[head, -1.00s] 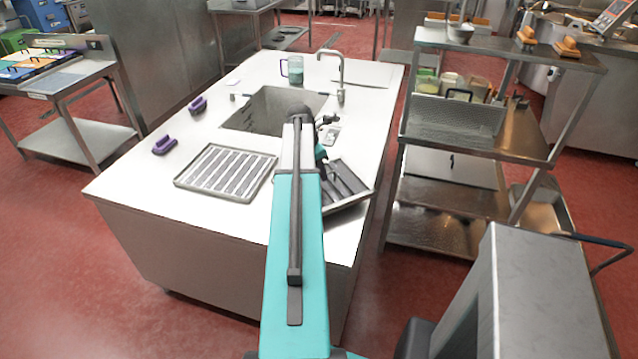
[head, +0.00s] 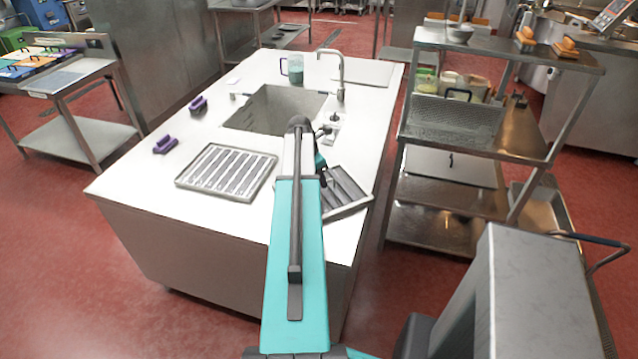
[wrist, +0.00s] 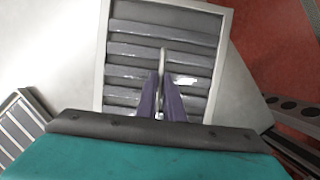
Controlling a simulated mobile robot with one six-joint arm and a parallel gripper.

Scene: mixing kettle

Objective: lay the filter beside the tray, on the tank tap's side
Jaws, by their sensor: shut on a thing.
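The filter, a square metal frame with dark slats, shows in the head view (head: 347,187) right of my arm, near the counter's right edge. In the wrist view the filter (wrist: 135,50) fills the upper middle. My gripper (wrist: 162,78) is shut on a thin upright handle at the filter's middle. A shallow, pale-rimmed slatted tray (head: 227,172) lies on the counter, left of my arm; a corner of it shows in the wrist view (wrist: 20,122). The tank tap (head: 341,78) stands by the sunken tank (head: 262,112), beyond the filter. Whether the filter touches the counter is unclear.
Two purple-handled tools (head: 198,104) (head: 165,145) lie along the left of the white counter (head: 130,180). A jug (head: 295,70) stands behind the tank. A metal shelf unit (head: 455,145) stands across a floor gap at right. The counter is clear around the tray.

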